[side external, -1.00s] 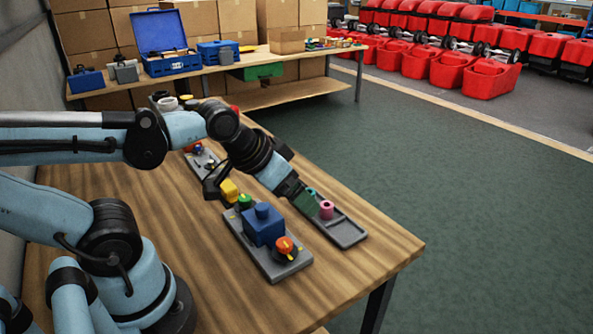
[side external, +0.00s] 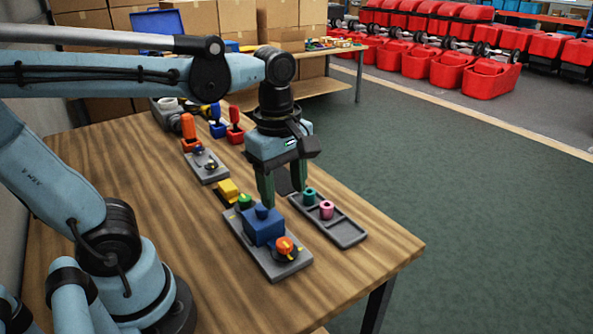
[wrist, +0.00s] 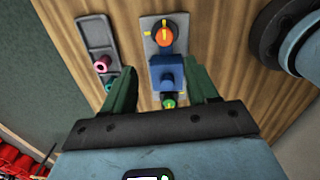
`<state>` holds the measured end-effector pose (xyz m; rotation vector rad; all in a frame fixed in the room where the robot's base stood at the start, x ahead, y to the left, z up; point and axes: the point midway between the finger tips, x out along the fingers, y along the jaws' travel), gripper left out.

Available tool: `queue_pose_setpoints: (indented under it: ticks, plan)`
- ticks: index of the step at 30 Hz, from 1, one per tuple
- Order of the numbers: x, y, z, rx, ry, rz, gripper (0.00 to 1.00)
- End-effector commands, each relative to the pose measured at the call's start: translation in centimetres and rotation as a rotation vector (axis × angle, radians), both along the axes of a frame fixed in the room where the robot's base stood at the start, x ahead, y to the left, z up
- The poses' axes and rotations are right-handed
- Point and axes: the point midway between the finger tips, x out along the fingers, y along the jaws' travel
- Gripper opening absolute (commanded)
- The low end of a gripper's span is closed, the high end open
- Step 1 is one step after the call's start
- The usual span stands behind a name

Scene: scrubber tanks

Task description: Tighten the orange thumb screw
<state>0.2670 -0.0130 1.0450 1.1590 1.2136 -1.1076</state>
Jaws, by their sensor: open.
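The orange thumb screw (side external: 284,246) sits at the near end of a grey plate (side external: 268,266), with a yellow mark across its top. In the wrist view the orange thumb screw (wrist: 162,34) is at the top, beyond a blue block (wrist: 165,72), with yellow marks around it. The blue block (side external: 264,228) stands mid-plate, and a green knob (side external: 245,201) with a yellow mark is at the far end. My gripper (side external: 283,200) points down, open and empty, above and behind the blue block. Its fingers (wrist: 163,92) stand apart in the wrist view.
A grey tray (side external: 346,236) with a teal and a pink spool (side external: 326,209) lies right of the plate. A yellow block (side external: 227,190) is beyond the green knob. Orange, blue and red upright objects stand further back. The near tabletop (side external: 200,260) is clear.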

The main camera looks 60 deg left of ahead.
Motion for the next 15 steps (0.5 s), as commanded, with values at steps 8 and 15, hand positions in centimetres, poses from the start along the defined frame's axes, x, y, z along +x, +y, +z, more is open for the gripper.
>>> queue_pose_setpoints:
  ticks: [8, 15]
  plan:
    - [-0.2, -0.1, 0.1, -0.001, 0.05, 0.153, 0.58]
    - [-0.2, -0.1, -2.2, -0.001, 0.049, 0.152, 0.58]
